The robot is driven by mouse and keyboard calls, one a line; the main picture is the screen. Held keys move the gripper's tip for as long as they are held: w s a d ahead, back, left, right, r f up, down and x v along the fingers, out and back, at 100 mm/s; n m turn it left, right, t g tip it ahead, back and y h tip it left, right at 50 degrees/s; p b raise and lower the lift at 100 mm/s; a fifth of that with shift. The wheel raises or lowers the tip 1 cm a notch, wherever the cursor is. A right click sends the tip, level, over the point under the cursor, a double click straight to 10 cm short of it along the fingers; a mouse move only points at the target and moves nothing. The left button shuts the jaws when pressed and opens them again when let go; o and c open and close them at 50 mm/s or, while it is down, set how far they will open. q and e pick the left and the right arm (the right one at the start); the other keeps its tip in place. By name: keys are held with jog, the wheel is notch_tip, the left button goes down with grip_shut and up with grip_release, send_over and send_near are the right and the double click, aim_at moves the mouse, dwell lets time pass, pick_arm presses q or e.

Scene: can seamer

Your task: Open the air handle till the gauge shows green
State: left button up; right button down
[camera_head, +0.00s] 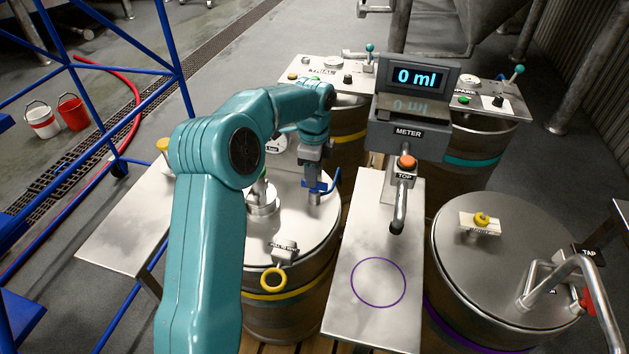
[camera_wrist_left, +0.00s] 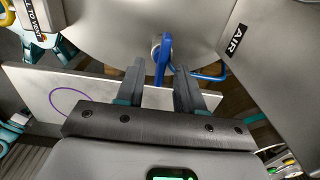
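The blue air handle (camera_head: 322,187) is on the lid of the keg at centre left, below my left gripper (camera_head: 315,165). In the left wrist view the blue handle (camera_wrist_left: 162,62) stands between the two fingers of the left gripper (camera_wrist_left: 160,88). The fingers are apart, with a visible gap on each side of the handle. An AIR label (camera_wrist_left: 236,40) shows to its right. A round white gauge (camera_head: 276,143) is partly hidden behind my left arm; its reading cannot be made out. My right gripper is not in view.
A meter (camera_head: 409,110) reading 0 ml stands over a steel counter (camera_head: 400,310) with a purple ring. Another keg (camera_head: 500,250) with a yellow knob and tap is at the right. Blue scaffolding (camera_head: 125,60) is at left.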

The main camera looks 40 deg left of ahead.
pick_arm(q)
notch_tip(320, 180, down, 2)
jog(key=shift+w+f, duration=0.15)
jog(key=shift+f, duration=0.25)
grip_shut()
